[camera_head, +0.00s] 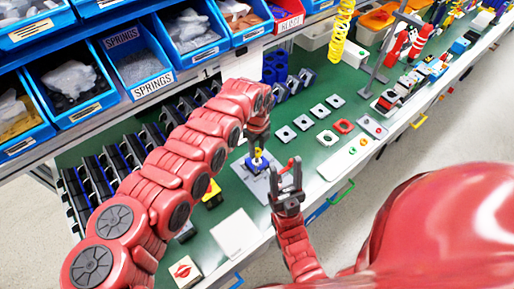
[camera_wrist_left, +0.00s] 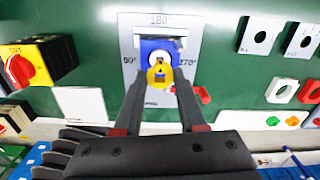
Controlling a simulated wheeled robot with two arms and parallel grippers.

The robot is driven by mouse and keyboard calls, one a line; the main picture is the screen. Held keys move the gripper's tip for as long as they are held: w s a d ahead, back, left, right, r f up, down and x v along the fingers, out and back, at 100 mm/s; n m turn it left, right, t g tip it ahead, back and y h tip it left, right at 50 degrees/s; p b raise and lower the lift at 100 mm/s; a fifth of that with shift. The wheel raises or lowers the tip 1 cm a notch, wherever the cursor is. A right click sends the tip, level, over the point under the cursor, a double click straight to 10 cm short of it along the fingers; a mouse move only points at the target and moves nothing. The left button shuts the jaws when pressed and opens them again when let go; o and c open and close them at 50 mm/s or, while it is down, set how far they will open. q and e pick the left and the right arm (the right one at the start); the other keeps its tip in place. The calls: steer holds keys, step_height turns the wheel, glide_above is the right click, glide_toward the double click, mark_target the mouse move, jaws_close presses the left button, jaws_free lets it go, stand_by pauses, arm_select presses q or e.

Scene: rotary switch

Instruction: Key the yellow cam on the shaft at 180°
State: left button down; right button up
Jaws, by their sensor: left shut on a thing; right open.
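The yellow cam (camera_wrist_left: 160,76) is between the fingertips of my left gripper (camera_wrist_left: 161,82) in the left wrist view, just below a pale round shaft end. In the head view the cam (camera_head: 257,154) shows small under my left gripper (camera_head: 258,143). A blue switch body (camera_wrist_left: 160,46) sits behind it on a grey plate (camera_wrist_left: 128,40) marked 180° at the top, 90° left and 270° right. Whether the cam is seated on the shaft is not clear. My right gripper (camera_head: 287,178) is open and empty beside the plate's right side.
The green bench (camera_head: 285,150) carries several square plates with holes (camera_head: 303,122) and a red ring-like part (camera_head: 343,126) to the right. A white sheet (camera_head: 239,234) lies in front. Blue bins (camera_head: 190,45) stand behind. A red-and-yellow switch (camera_wrist_left: 32,65) is left of the plate.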

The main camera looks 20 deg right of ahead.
arm_select(q)
steer(key=shift+f+b, duration=0.6)
steer(key=shift+f, duration=0.1)
steer(key=shift+c, duration=2)
jaws_free()
steer(key=shift+r, duration=0.1)
